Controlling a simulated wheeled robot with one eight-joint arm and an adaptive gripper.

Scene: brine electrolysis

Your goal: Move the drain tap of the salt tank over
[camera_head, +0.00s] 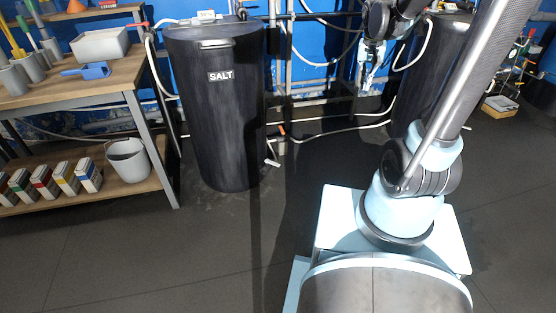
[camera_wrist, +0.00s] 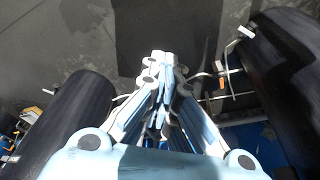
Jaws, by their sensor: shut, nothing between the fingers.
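The salt tank (camera_head: 215,125) is a tall dark cylinder with a white "SALT" label, standing left of centre in the head view. A small white tap (camera_head: 272,161) sticks out low on its right side; its handle position is too small to read. In the wrist view the dark tank at right (camera_wrist: 290,75) has a white tap-like piece (camera_wrist: 245,32) at its edge. My gripper (camera_head: 368,78) hangs right of the tank, well apart from the tap. In the wrist view its fingers (camera_wrist: 162,56) are together and empty.
An orange-marked fitting (camera_head: 281,131) sits on the white pipe beside the tank. A second dark tank (camera_head: 408,95) stands at right, partly behind my arm. A workbench (camera_head: 150,95) with containers is at left. Pipes and hoses run along the blue wall. The floor before the tank is clear.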

